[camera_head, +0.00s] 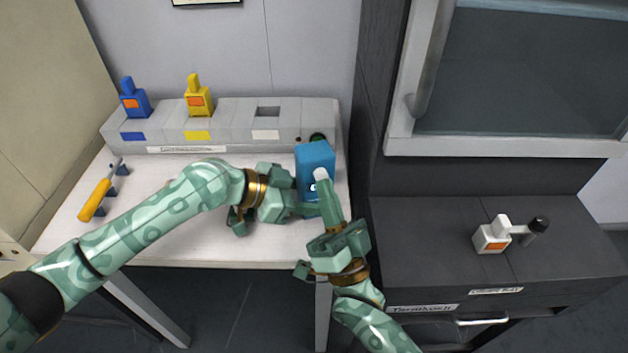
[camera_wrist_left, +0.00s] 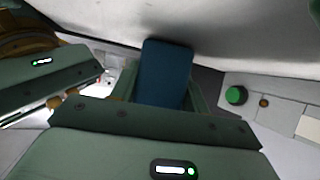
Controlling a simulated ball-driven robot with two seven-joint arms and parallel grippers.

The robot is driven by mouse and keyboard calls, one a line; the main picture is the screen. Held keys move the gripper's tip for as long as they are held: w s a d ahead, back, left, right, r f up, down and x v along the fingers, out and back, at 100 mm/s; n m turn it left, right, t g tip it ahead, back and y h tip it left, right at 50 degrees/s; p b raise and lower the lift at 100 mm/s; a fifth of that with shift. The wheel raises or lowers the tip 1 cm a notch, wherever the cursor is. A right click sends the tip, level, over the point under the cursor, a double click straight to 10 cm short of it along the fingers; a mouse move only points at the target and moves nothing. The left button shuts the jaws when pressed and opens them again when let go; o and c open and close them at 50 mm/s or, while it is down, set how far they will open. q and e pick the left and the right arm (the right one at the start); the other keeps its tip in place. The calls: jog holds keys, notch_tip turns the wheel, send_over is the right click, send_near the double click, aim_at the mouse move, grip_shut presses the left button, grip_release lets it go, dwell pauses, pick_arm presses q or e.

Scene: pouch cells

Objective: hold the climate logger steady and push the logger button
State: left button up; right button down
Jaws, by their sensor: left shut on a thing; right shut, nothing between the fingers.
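The climate logger (camera_head: 316,156) is a blue box, upright above the right end of the white table. A small white mark shows low on its front. My left gripper (camera_head: 306,208) is shut on its lower part; in the left wrist view the logger (camera_wrist_left: 165,70) stands between the left fingers (camera_wrist_left: 160,98). My right gripper (camera_head: 321,176) is shut and empty, its pale fingertip in front of the logger's face. The fingertip overlaps the face; I cannot tell whether it touches. The button itself is not clearly visible, perhaps hidden by that fingertip.
Behind stands a grey rack (camera_head: 232,120) with a blue pouch cell (camera_head: 135,103), a yellow one (camera_head: 199,103) and a green button (camera_wrist_left: 236,95). A yellow-handled tool (camera_head: 95,199) lies at left. A dark cabinet (camera_head: 420,235) at right bears a white piece (camera_head: 491,237).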

pick_arm(q)
jog(key=shift+s+r, duration=0.1)
pick_arm(e)
jog(key=shift+w+d+r, duration=0.1)
jog(key=shift+w+r, duration=0.1)
jog(key=shift+w, duration=0.05)
pick_arm(q)
jog(key=shift+a, duration=0.1)
pick_arm(e)
jog(key=shift+s+f, duration=0.1)
jog(key=shift+f, duration=0.05)
pick_arm(q)
jog(key=shift+w+a+f, duration=0.1)
jog(key=shift+w+f, duration=0.15)
jog(key=shift+w, duration=0.1)
jog(key=o, duration=0.8)
jog(key=shift+o, duration=0.2)
pick_arm(e)
jog(key=s, duration=0.2)
jog(key=s+d, duration=0.1)
jog(key=s, duration=0.2)
jog(key=shift+s+d+f, duration=0.2)
jog(key=shift+s+d, duration=0.1)
jog(key=shift+d, duration=0.05)
